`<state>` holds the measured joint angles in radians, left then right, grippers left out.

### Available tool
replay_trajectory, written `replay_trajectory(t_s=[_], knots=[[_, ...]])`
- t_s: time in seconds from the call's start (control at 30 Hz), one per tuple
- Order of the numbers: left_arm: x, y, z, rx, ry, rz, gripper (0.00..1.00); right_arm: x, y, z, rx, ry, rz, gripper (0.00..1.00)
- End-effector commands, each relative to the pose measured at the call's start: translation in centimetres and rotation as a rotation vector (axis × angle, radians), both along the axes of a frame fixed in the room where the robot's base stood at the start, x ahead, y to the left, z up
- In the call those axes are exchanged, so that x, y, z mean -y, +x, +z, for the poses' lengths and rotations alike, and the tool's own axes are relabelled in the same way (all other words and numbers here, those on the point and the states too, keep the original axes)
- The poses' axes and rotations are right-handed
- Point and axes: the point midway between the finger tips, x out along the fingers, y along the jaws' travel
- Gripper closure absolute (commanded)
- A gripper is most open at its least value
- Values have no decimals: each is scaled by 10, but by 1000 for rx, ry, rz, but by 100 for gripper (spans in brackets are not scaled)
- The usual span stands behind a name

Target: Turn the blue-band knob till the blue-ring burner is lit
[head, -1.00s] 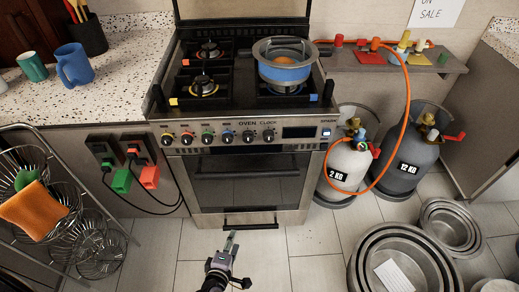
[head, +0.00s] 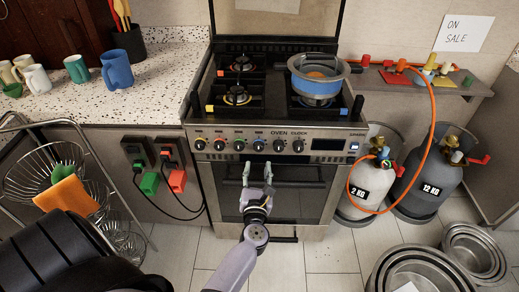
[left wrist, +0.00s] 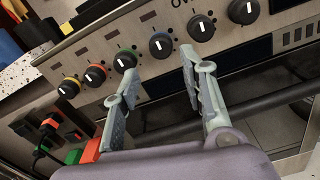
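The blue-band knob (head: 259,145) is on the oven's front panel, in a row of several black knobs with coloured bands. In the left wrist view the blue-band knob (left wrist: 161,45) lies just beyond the gap between my fingertips, and its white mark shows. My left gripper (head: 257,168) is open and empty, below and in front of that knob, apart from it. Its two grey fingers (left wrist: 160,68) are spread. The front right burner (head: 315,102), with a blue tag at its corner, is partly hidden by a blue-banded pot (head: 317,80). I see no clear flame there. My right gripper is out of view.
The green-band knob (left wrist: 125,60) and a further knob (left wrist: 200,27) flank the blue one closely. The oven handle bar (left wrist: 245,105) runs below the panel. Gas cylinders (head: 370,180) with an orange hose stand right of the oven. A wire rack (head: 40,165) is at left.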

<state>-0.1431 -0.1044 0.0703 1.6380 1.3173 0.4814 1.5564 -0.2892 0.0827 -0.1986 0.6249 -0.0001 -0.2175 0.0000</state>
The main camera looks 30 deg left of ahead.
Motion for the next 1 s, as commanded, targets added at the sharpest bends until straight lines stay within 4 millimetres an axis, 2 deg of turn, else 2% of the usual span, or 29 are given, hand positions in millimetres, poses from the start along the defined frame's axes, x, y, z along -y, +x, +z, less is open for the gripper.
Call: replay_trajectory(t_s=[0.03,0.2,0.4,0.6,0.87,1.0], knots=[[-6,11,2,3,3,-1,61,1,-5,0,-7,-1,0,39],[-25,42,0,2,4,-1,61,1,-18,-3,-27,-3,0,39],[-41,67,-1,-1,3,-2,61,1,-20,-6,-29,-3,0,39],[-47,77,0,-1,2,-2,61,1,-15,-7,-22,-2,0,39],[-47,77,0,-1,2,-2,61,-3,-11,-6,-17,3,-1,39],[-47,77,0,-1,2,-2,70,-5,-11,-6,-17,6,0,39]])
